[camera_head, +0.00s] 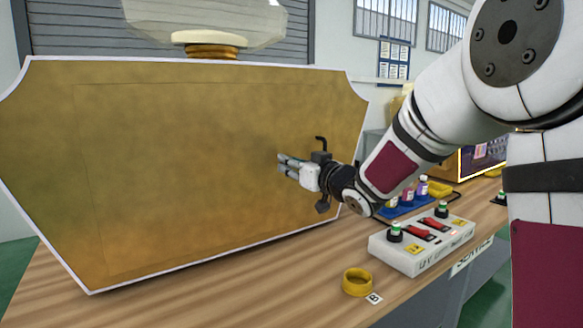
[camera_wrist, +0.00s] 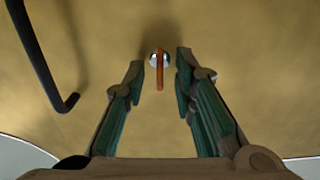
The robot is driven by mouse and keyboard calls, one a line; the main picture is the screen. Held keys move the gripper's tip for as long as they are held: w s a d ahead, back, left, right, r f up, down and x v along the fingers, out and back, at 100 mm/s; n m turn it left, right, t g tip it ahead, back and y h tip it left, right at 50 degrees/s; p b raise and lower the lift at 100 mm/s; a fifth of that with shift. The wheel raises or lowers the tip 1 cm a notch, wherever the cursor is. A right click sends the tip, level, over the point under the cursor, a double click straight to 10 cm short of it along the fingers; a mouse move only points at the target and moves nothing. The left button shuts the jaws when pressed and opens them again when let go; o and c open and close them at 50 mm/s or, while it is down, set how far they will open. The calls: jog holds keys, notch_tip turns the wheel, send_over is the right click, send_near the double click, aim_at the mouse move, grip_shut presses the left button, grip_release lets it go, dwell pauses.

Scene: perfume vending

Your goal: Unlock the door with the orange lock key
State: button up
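The door is a large gold panel (camera_head: 170,160) with a white edge, filling the left of the head view. The wrist view shows its gold surface (camera_wrist: 240,45) too. The orange key (camera_wrist: 159,76) sits at a small round silver lock (camera_wrist: 153,58) on that surface. My gripper (camera_head: 282,164) is in front of the panel's right part. In the wrist view my gripper (camera_wrist: 160,66) is open, with one finger on each side of the key and gaps visible. The key is not discernible in the head view.
A black bent handle (camera_wrist: 45,65) stands out left of the key in the wrist view. On the wooden counter (camera_head: 230,290) are a white control box (camera_head: 410,257), a yellow ring (camera_head: 357,282) and a blue tray (camera_head: 393,210) with small bottles. The front counter is mostly clear.

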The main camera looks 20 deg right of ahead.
jog(key=shift+w+a, duration=0.1)
jog(key=shift+w, duration=0.2)
grip_shut()
jog(key=shift+m+p, duration=0.4)
jog(key=shift+p, duration=0.05)
jog(key=m+p, duration=1.7)
jog(key=shift+d+f, duration=0.15)
jog(key=shift+d, duration=0.05)
jog(key=shift+p, duration=0.35)
